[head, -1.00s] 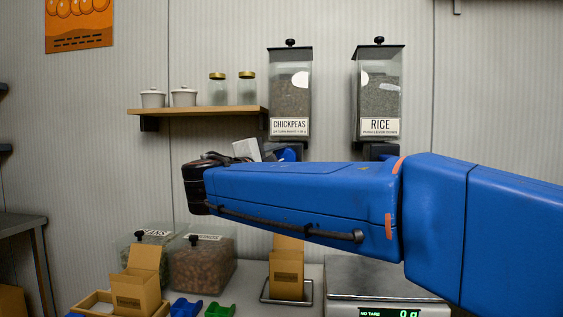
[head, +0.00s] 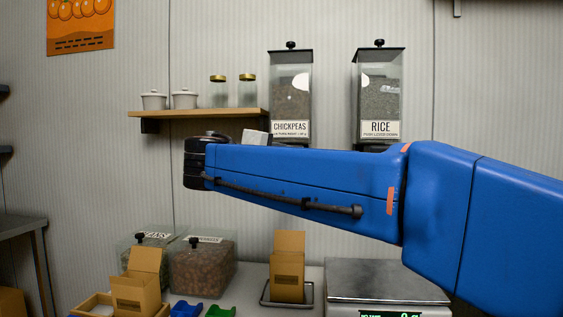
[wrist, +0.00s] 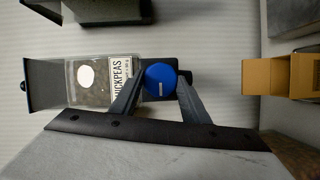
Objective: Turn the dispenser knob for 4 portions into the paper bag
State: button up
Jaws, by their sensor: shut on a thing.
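The chickpeas dispenser (head: 291,100) hangs on the wall, labelled CHICKPEAS; it also shows sideways in the wrist view (wrist: 92,82). Its round blue knob (wrist: 161,79) has a white mark and sits between the fingers of my gripper (wrist: 160,85), which is shut on it. In the head view my blue arm hides the knob and the dispenser's outlet. An open brown paper bag (head: 287,270) stands upright in a metal tray (head: 309,293) below the dispenser. The bag also shows at the right of the wrist view (wrist: 280,77).
The rice dispenser (head: 380,100) hangs to the right. A scale (head: 385,280) stands right of the bag. Another open brown bag (head: 137,285), bins of goods (head: 203,270) and blue and green scoops (head: 186,310) are at lower left. A shelf (head: 205,112) holds jars.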

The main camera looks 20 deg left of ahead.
jog(key=shift+f, duration=0.1)
jog(key=o, duration=1.1)
jog(key=shift+c, duration=0.2)
jog(key=s+a+r, duration=0.1)
jog(key=s+a, duration=0.1)
jog(key=s, duration=1.5)
jog(key=shift+a, duration=0.25)
jog(key=shift+r, duration=0.1)
